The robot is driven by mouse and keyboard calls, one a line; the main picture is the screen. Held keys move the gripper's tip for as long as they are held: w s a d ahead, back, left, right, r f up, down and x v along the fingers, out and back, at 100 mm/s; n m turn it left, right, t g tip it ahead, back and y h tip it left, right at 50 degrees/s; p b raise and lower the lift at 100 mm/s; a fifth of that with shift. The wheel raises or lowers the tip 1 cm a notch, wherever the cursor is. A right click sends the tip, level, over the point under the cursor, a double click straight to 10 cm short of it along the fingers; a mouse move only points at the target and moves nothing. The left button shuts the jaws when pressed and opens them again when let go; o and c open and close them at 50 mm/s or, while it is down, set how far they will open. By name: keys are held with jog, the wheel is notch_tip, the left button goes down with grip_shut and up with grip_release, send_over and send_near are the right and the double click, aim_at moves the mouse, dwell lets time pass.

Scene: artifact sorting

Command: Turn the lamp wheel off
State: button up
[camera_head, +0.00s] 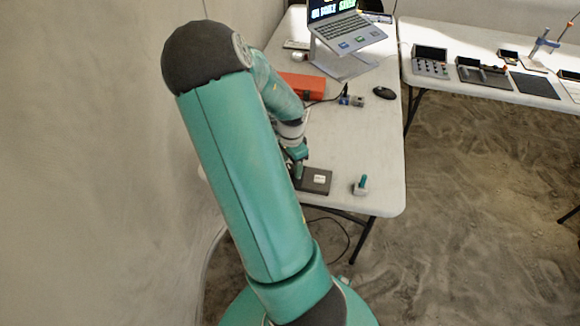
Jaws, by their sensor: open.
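My gripper (298,171) points down at the left edge of a flat dark box (318,187) near the front of the white table (375,150). It is small in this view, and I cannot tell if it touches the box. The box has a small white piece (319,178) on its top. I cannot make out a lamp wheel for certain; the part of the box by my gripper is partly hidden.
A small grey piece with a teal upright handle (362,186) stands right of the box. Farther back are a black mouse (384,92), an orange-red case (302,87) and a laptop (345,30) on a stand. A second table (420,88) holds trays.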

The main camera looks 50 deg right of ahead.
jog(key=shift+a+f, duration=0.1)
jog(key=shift+f, duration=0.9)
jog(key=shift+w, duration=0.1)
jog(key=c, duration=1)
jog(key=shift+n, duration=0.5)
jog(key=n, duration=0.6)
jog(key=shift+n, duration=0.3)
jog(key=n, duration=0.6)
jog(key=shift+n, duration=0.4)
